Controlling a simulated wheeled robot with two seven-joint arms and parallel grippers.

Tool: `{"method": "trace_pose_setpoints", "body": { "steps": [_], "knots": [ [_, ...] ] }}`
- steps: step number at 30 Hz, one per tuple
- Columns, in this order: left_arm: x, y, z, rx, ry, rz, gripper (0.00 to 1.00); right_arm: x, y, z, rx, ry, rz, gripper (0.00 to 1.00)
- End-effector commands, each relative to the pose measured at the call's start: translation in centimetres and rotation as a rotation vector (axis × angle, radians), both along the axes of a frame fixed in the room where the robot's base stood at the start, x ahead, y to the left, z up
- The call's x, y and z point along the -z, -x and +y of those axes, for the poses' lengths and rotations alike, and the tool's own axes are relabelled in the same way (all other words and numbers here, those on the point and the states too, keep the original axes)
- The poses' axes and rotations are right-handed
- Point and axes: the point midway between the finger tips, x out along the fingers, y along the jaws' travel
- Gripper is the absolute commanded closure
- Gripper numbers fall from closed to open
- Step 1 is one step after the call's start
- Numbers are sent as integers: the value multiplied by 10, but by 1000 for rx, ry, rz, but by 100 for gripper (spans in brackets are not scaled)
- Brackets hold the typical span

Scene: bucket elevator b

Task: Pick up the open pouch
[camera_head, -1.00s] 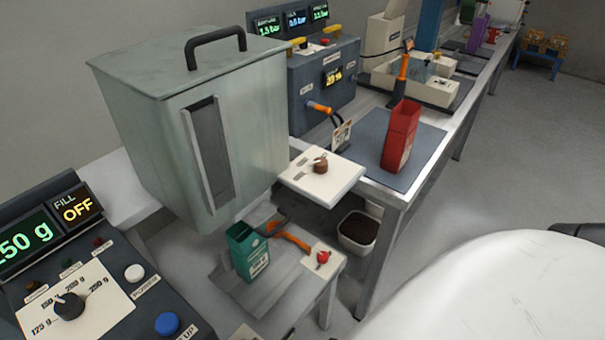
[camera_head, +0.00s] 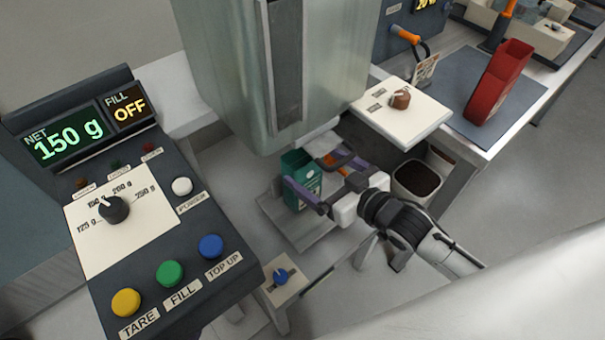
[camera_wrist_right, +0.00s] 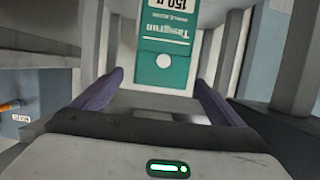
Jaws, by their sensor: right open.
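A teal pouch (camera_head: 300,180) with an open top stands upright on the metal platform under the hopper. In the right wrist view, the pouch (camera_wrist_right: 166,48) shows a white label and lettering upside down. My right gripper (camera_head: 322,177) is open in front of it, with purple-lined fingers. In the right wrist view, the fingers of the right gripper (camera_wrist_right: 158,85) are spread to either side of the pouch's near end, with nothing held between them. I cannot tell whether a finger touches it. My left gripper is not in view.
The grey hopper (camera_head: 320,70) hangs close above the pouch. A control panel (camera_head: 150,215) stands at left, reading 150 g and fill off. A white plate with a brown knob (camera_head: 400,99) juts out at right. A red pouch (camera_head: 497,85) stands on a dark mat; a bin (camera_head: 417,180) is below.

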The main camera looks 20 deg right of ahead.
Motion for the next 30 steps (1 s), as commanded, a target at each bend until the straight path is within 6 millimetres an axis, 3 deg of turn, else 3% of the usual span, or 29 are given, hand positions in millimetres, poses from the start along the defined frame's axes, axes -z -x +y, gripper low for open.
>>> {"method": "trace_pose_setpoints", "body": {
  "steps": [12,21,27,30],
  "knots": [
    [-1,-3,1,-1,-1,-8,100,16,-44,18,1,2,1,8],
    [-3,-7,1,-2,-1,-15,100,18,-48,20,0,2,2,8],
    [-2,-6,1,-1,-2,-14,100,18,-48,20,0,2,2,40],
    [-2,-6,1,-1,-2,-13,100,17,-48,20,0,1,0,42]
  ]
}}
